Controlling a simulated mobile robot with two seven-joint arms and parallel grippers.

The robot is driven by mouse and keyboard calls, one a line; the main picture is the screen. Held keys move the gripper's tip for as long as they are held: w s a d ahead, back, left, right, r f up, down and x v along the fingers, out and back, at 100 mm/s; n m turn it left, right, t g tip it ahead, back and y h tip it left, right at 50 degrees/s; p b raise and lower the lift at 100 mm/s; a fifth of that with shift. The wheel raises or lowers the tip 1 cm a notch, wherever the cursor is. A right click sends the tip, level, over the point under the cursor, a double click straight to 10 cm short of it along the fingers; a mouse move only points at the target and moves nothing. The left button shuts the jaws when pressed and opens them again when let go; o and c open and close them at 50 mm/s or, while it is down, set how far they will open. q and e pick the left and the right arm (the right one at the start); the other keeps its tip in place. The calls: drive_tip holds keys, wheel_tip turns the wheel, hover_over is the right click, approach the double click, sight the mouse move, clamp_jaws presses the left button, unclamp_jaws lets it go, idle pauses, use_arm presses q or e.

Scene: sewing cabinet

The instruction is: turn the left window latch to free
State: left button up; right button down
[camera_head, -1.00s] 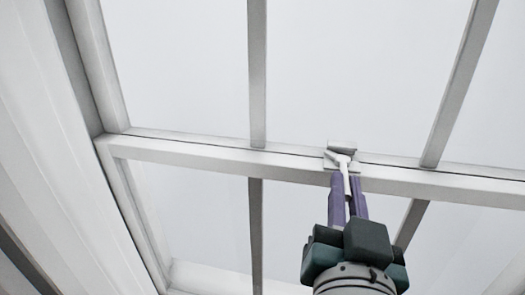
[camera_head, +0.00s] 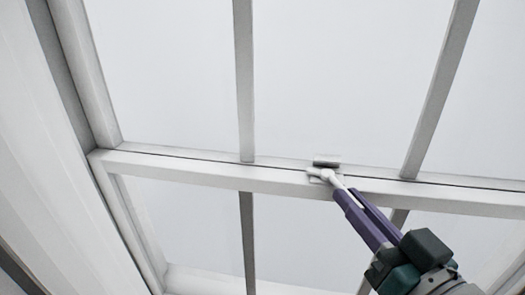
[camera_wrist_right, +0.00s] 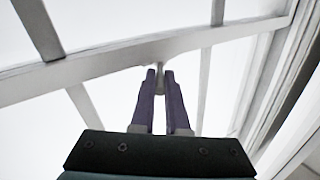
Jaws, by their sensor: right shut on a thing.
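The white window latch (camera_head: 324,174) sits on the meeting rail (camera_head: 220,178) of the window in the head view. Its lever now points down and to the right, toward my gripper. My right gripper (camera_head: 346,196) comes in from the lower right, with its purple fingers closed on the end of the lever. In the right wrist view the two fingers (camera_wrist_right: 160,75) stand close together around a small pale piece of the latch (camera_wrist_right: 159,66) at the rail. The fingertips partly hide the lever. My left gripper is in neither view.
White window bars (camera_head: 245,80) run up and down across the pale panes. The window frame's left jamb (camera_head: 88,75) and a white curtain-like surface (camera_head: 45,170) stand at the left. The space in front of the panes is clear.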

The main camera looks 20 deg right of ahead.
drive_tip(key=shift+d+n+y+b, duration=0.25)
drive_tip(key=shift+n+y, duration=0.2)
drive_tip(key=shift+y, duration=0.25)
drive_tip(key=shift+d+n+y+b, duration=0.1)
drive_tip(key=shift+d+n+y, duration=0.3)
drive_tip(key=shift+y, duration=0.3)
drive_tip(key=c, duration=0.9)
unclamp_jaws()
drive_tip(key=shift+a, duration=0.15)
